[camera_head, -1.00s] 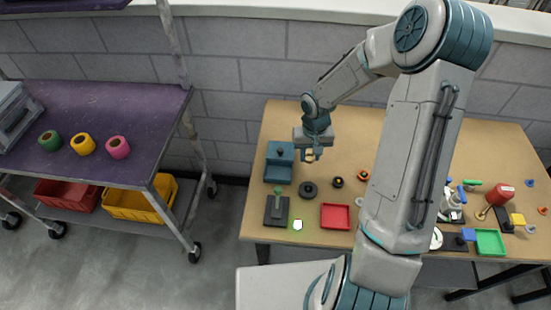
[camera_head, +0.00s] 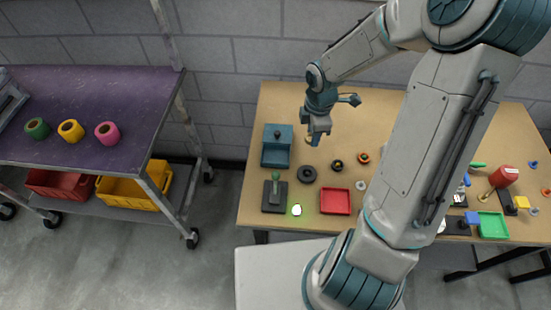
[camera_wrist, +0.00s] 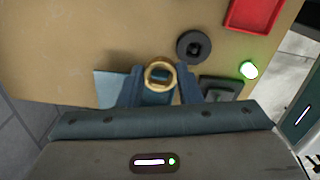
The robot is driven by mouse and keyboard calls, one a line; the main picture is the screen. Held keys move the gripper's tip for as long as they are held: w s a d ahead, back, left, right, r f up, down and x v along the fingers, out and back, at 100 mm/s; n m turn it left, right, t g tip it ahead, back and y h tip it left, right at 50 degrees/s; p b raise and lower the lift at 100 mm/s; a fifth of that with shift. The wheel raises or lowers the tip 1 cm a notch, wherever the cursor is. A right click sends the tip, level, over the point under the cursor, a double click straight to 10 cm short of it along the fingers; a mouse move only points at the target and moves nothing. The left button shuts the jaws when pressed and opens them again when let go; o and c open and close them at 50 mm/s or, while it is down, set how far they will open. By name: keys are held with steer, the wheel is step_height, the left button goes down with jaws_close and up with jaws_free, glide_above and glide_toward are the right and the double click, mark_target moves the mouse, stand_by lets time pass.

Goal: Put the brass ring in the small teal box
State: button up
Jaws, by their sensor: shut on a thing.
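The brass ring (camera_wrist: 160,75) is held between the two fingers of my gripper (camera_wrist: 160,86) in the wrist view. In the head view my gripper (camera_head: 315,138) points down, to the right of the teal box, and largely hides the ring (camera_head: 309,141). The small teal box (camera_head: 277,157) stands at the left of the table, with a dark knob on its back part. In the wrist view part of the teal box (camera_wrist: 108,88) shows behind the left finger; the fingers hide the rest. The ring's height above the table is hard to tell.
A black ring-shaped piece (camera_head: 306,174) and a dark block with a green handle (camera_head: 275,196) lie in front of the box. A red tray (camera_head: 335,201) is to their right. A purple-topped cart (camera_head: 80,120) with coloured rolls stands left of the table.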

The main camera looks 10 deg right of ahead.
steer(key=n, duration=0.2)
steer(key=s+n, duration=0.1)
steer(key=n, duration=0.2)
steer(key=shift+s+d+r+n+b, duration=0.15)
steer(key=shift+s+r+n+b, duration=0.1)
steer(key=shift+n+b, duration=0.05)
steer(key=s+n, duration=0.1)
steer(key=n, duration=0.4)
steer(key=b, duration=0.3)
glide_above(276, 157)
step_height(276, 157, down, 6)
steer(key=shift+f, duration=2.25)
steer(key=shift+f, duration=0.2)
steer(key=o, duration=0.7)
steer(key=shift+r, duration=0.1)
